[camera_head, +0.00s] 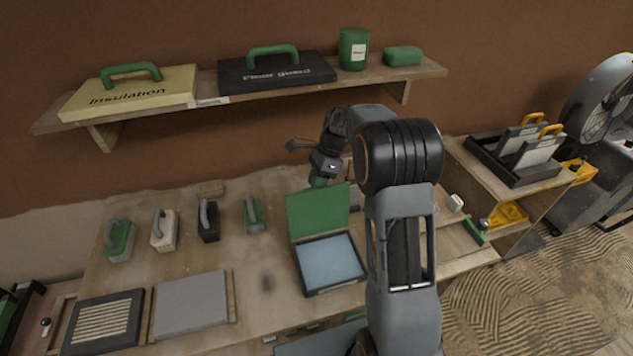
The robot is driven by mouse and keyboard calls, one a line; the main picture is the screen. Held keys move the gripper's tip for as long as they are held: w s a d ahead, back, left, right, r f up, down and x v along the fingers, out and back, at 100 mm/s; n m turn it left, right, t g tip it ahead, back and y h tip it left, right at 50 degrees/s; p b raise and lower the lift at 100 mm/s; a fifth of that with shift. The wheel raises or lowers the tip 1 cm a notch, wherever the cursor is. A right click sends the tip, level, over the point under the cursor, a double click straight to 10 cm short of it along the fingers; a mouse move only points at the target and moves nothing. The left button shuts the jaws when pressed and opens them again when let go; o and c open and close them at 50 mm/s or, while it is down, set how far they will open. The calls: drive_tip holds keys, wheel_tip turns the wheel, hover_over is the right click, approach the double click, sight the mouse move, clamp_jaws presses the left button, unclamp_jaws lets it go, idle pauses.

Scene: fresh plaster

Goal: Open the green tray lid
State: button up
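A tray (362,272) with a pale blue inside and a dark rim sits on the workbench, right of the middle. Its green lid (318,211) stands raised at the tray's back edge, tilted up, so the inside is uncovered. My gripper (322,170) is above and behind the lid's top edge, pointing down. A small green object (318,181) shows just under it; I cannot tell whether the gripper touches it. The fingers are small and dark, so their opening is unclear. My arm hides the area right of the tray.
Several handled tools, including a green one (252,214), stand left on the workbench (265,283). A grey panel (191,303) and a slatted panel (103,321) lie at front left. A wall shelf (213,104) hangs above. A side cabinet (470,163) stands right.

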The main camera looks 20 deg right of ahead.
drive_tip(key=shift+f, duration=0.1)
clamp_jaws()
idle(0.4)
